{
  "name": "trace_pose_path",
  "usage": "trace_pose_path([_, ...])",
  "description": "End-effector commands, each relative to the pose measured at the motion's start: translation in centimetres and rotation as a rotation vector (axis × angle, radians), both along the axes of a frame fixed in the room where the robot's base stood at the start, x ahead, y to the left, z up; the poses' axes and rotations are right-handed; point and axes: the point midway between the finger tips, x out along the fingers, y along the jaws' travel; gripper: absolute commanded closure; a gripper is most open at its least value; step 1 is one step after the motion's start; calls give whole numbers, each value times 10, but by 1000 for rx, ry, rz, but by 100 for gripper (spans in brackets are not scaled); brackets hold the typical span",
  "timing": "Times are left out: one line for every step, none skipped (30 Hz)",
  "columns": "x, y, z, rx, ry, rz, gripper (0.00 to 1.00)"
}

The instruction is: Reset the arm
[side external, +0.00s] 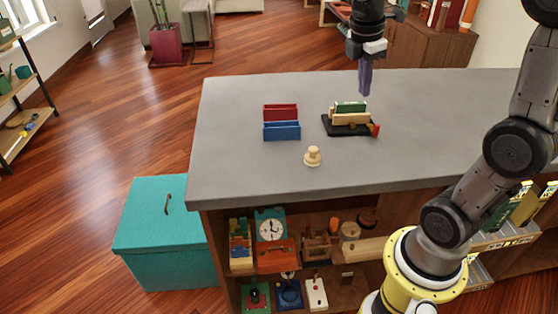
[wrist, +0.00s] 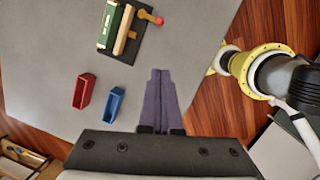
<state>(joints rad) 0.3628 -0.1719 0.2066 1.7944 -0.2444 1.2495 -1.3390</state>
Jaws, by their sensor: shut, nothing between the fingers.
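My gripper (side external: 364,92) hangs over the back right part of the grey counter (side external: 235,170), pointing down, its purple fingers together and empty. In the wrist view the shut fingers (wrist: 161,82) point toward the counter's edge. They are apart from every object on the counter. My arm rises from the yellow base ring at the lower right in the side view.
On the counter are a red bin (side external: 281,112), a blue bin (side external: 282,131), a black board (side external: 348,129) with green and wooden blocks, and a wooden knob-like piece (side external: 312,156). A teal box (side external: 165,235) stands on the floor to the left. The counter's front left is clear.

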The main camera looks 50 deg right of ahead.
Motion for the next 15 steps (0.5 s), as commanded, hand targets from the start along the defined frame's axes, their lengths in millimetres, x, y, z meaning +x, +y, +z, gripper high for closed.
trace_pose_path([-8, 22, 11, -3, -55, 30, 100])
trace_pose_path([-14, 34, 14, 0, -89, 28, 100])
trace_pose_path([-22, 50, 18, 9, -141, 16, 100])
trace_pose_path([-29, 62, 19, 20, -180, -3, 100])
trace_pose_path([-36, 72, 19, 33, -220, -27, 100])
trace_pose_path([-46, 86, 18, 58, -273, -68, 100])
trace_pose_path([-53, 96, 17, 79, -314, -102, 100])
trace_pose_path([-61, 105, 15, 105, -354, -143, 100])
trace_pose_path([-71, 117, 11, 143, -405, -205, 100])
trace_pose_path([-78, 124, 7, 175, -437, -255, 100])
trace_pose_path([-84, 130, 3, 205, -465, -308, 100])
trace_pose_path([-91, 138, -3, 248, -498, -381, 100])
trace_pose_path([-96, 142, -7, 278, -518, -437, 100])
trace_pose_path([-100, 146, -12, 307, -534, -494, 100])
trace_pose_path([-104, 150, -18, 342, -549, -572, 100])
